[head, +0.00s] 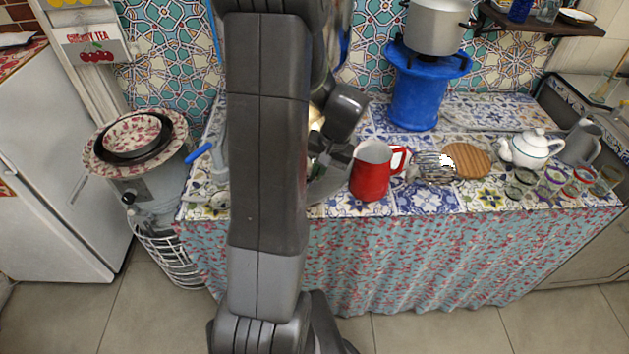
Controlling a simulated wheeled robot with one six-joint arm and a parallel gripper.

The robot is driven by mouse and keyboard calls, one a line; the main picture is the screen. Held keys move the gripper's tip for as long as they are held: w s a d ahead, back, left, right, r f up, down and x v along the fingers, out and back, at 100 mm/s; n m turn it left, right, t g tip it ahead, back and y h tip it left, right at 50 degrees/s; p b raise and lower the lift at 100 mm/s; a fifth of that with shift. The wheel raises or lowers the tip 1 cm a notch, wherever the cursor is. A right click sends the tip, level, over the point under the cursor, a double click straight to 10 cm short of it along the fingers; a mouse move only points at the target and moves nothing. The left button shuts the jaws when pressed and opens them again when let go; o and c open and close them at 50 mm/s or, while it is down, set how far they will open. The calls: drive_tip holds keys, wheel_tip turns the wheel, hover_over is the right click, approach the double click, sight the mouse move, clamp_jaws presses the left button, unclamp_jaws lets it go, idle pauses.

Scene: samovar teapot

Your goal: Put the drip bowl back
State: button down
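My arm fills the centre of the head view and hides much of the table behind it. A dark part near my gripper (327,160) shows just right of the arm, low over the table. The fingers are mostly hidden, so I cannot see whether they are open, shut or holding anything. No bowl is clearly visible under a spout. A grey rounded metal thing (328,187) shows partly beside the arm, left of the red jug. A red-and-white patterned bowl (135,131) sits in a dark bowl at the far left; I cannot tell if it is the drip bowl.
The tiled table (415,201) holds a red jug (371,172), a round wooden board (467,160), a white teapot (531,147) and several glasses. A blue stand (416,95) bears a metal pot (436,28). A white cabinet (50,165) stands left.

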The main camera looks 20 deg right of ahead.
drive_tip(key=shift+f, duration=1.95)
drive_tip(key=shift+f, duration=0.15)
drive_tip(key=c, duration=1.6)
unclamp_jaws()
drive_tip(key=shift+c, duration=0.2)
drive_tip(key=v, duration=1.2)
drive_tip(key=shift+r, duration=0.25)
